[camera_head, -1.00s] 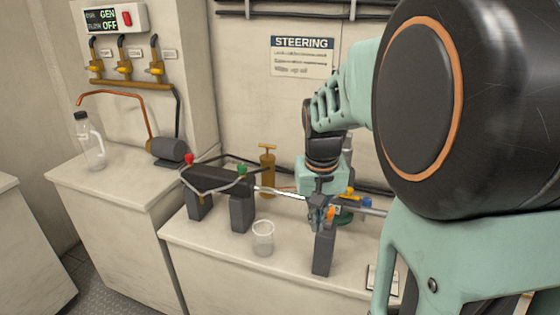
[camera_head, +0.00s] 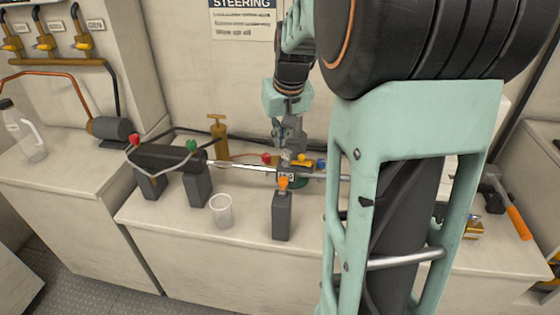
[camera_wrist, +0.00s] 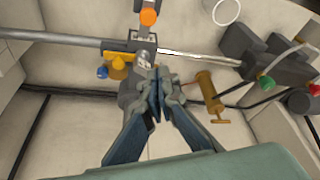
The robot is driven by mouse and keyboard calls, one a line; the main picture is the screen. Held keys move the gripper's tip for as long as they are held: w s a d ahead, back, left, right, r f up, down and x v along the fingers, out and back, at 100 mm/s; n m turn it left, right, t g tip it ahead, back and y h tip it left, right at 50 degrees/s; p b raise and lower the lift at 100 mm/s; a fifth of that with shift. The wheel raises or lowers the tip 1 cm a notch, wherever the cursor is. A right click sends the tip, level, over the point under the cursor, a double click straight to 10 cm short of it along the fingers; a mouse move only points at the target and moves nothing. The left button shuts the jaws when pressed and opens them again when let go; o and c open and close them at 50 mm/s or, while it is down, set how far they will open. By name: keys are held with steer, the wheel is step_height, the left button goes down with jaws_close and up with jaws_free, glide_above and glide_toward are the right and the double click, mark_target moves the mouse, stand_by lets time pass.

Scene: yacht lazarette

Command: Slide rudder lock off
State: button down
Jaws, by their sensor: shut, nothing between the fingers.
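A steel rod (camera_head: 240,166) runs from a dark grey cylinder (camera_head: 170,155) on the left across the bench. A small block with an orange knob (camera_head: 283,183) sits on it near a dark grey post (camera_head: 282,215). A yellow piece (camera_head: 305,163) with red and blue caps lies behind the rod; it also shows in the wrist view (camera_wrist: 118,66). I cannot tell for sure which part is the rudder lock. My gripper (camera_head: 288,140) is shut and empty behind the rod. In the wrist view its fingertips (camera_wrist: 156,82) are close together, apart from the orange knob (camera_wrist: 148,17).
A clear cup (camera_head: 221,212) stands in front of the cylinder. A brass T-handled pump (camera_head: 218,140) stands behind the rod. An orange-handled hammer (camera_head: 510,210) and a brass padlock-like thing (camera_head: 472,229) lie to the right. The front of the bench has bare room.

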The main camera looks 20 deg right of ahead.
mark_target(284, 182)
steer(key=shift+s+f, duration=0.15)
steer(key=shift+f, duration=2.3)
steer(key=shift+s+f, duration=0.15)
steer(key=shift+f, duration=2.3)
steer(key=shift+s+a, duration=0.55)
steer(key=shift+s, duration=0.2)
steer(key=shift+s+a, duration=0.5)
steer(key=shift+s, duration=0.25)
steer(key=shift+f, duration=0.1)
